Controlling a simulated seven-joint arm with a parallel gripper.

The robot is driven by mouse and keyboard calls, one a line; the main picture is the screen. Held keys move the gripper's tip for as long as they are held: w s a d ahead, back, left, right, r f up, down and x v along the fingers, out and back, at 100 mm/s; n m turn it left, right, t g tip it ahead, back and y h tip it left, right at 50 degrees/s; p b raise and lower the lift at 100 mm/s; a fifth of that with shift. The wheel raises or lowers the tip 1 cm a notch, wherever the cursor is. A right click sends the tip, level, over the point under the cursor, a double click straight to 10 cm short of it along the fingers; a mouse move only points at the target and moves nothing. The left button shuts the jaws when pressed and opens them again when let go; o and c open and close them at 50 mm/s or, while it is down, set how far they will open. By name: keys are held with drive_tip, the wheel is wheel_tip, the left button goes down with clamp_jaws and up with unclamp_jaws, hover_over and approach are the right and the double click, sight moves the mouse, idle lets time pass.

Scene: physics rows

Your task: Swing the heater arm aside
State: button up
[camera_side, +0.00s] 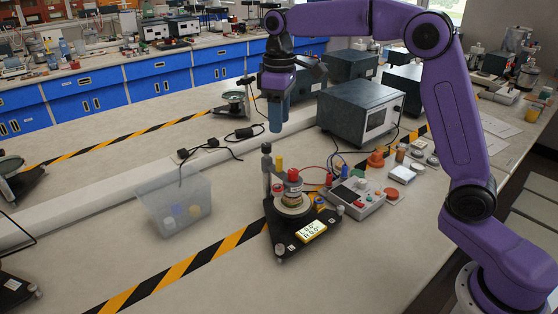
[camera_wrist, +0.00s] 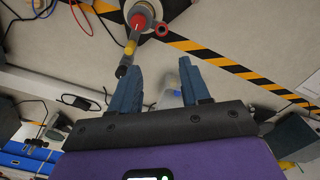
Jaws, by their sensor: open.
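A black triangular stand (camera_side: 280,248) on the bench carries a brass-coloured vessel (camera_side: 292,199) with a red top. Beside the vessel stand a dark grey post (camera_side: 266,165) and a yellow piece (camera_side: 279,163). In the wrist view a short arm with a red centre (camera_wrist: 138,20), a yellow band (camera_wrist: 130,47) and a dark end (camera_wrist: 121,70) reaches over the stand; it looks like the heater arm. My gripper (camera_side: 278,128) points down above the stand, apart from it. In the wrist view my gripper (camera_wrist: 163,75) shows its blue fingers apart, with nothing held.
A clear bin (camera_side: 174,205) with small items stands left of the stand. A control box (camera_side: 355,198) with cables and a dark instrument (camera_side: 361,110) stand right and behind. Striped tape (camera_side: 180,272) crosses the bench. The front bench is largely free.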

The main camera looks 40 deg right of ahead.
drive_tip(key=m, duration=0.1)
hover_over(279, 157)
wheel_tip(279, 157, down, 17)
drive_tip(key=shift+r, duration=0.1)
idle(0.6)
clamp_jaws()
